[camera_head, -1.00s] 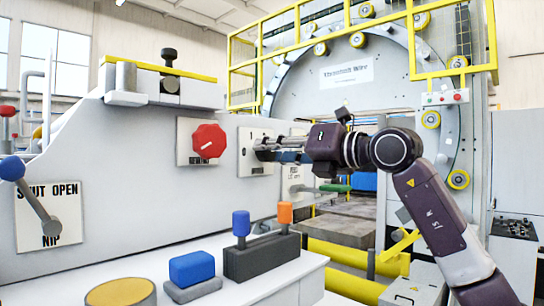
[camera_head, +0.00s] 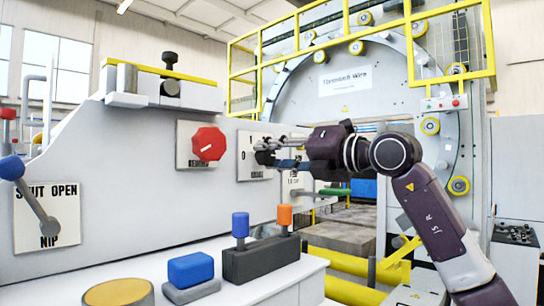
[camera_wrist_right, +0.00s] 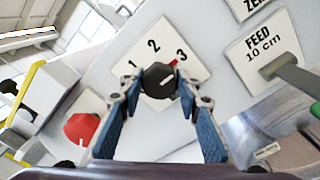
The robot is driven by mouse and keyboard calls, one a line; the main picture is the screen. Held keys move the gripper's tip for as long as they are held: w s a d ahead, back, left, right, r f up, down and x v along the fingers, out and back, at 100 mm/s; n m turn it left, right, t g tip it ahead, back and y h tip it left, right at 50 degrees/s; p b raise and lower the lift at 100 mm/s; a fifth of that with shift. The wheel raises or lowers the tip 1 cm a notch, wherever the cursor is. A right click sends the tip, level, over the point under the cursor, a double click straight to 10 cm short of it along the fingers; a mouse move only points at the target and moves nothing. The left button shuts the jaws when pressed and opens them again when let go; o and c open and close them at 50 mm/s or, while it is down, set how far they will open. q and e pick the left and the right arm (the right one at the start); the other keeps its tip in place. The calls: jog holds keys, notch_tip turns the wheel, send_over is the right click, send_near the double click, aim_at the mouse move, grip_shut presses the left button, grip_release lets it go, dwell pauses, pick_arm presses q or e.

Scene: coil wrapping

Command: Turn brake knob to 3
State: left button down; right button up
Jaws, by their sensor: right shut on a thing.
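The brake knob (camera_wrist_right: 159,82) is a round black dial on a white plate (camera_wrist_right: 150,50) marked 1, 2 and 3 in the right wrist view. Its red mark points up and right at the 3. My right gripper (camera_wrist_right: 160,88) has its blue-padded fingers closed around the knob, one on each side. In the head view the right gripper (camera_head: 262,152) reaches in from the right to the plate (camera_head: 246,140) and hides most of the knob. My left gripper is not in view.
A red octagonal knob (camera_head: 209,144) sits on the panel left of the brake plate. A feed lever (camera_wrist_right: 290,75) is close by on the right in the wrist view. Below are a blue button (camera_head: 191,268) and blue and orange levers (camera_head: 240,225). A nip lever (camera_head: 36,205) is far left.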

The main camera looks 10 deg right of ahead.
jog(key=o, duration=0.7)
jog(key=shift+f, duration=0.2)
jog(key=o, duration=0.5)
jog(key=shift+r, duration=0.1)
jog(key=shift+c, duration=0.2)
jog(key=v, duration=1.2)
